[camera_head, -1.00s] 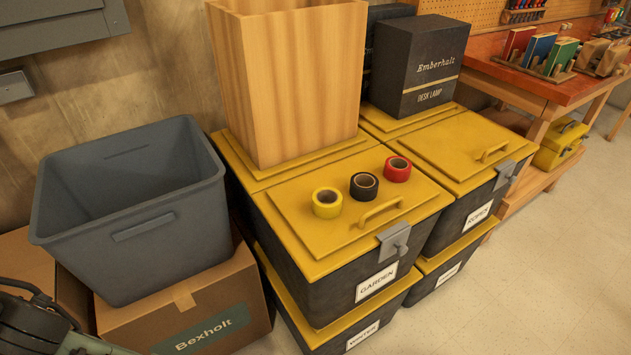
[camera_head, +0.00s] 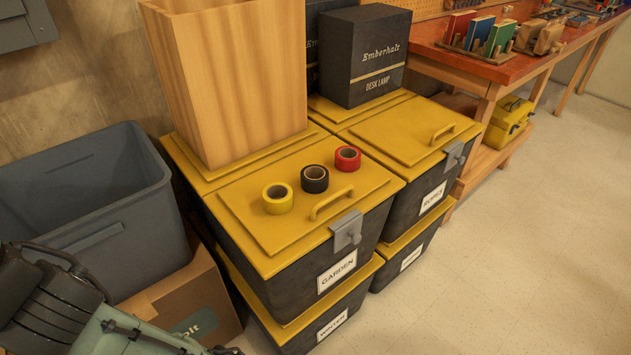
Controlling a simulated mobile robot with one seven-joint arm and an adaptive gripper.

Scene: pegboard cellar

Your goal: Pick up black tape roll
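The black tape roll (camera_head: 315,179) lies flat on the yellow lid of the bin labelled GARDEN (camera_head: 337,275). It sits between a yellow tape roll (camera_head: 278,198) on its left and a red tape roll (camera_head: 347,159) on its right, with small gaps between them. Parts of my own arm show at the lower left, well away from the rolls. My gripper's fingers cannot be made out in the view.
A tall wooden box (camera_head: 225,90) stands behind the rolls, and a dark Emberhalt lamp box (camera_head: 365,55) stands behind to the right. The lid has a raised handle (camera_head: 331,203) in front. A grey tub (camera_head: 95,205) on a cardboard box (camera_head: 185,305) is at left. Floor at right is clear.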

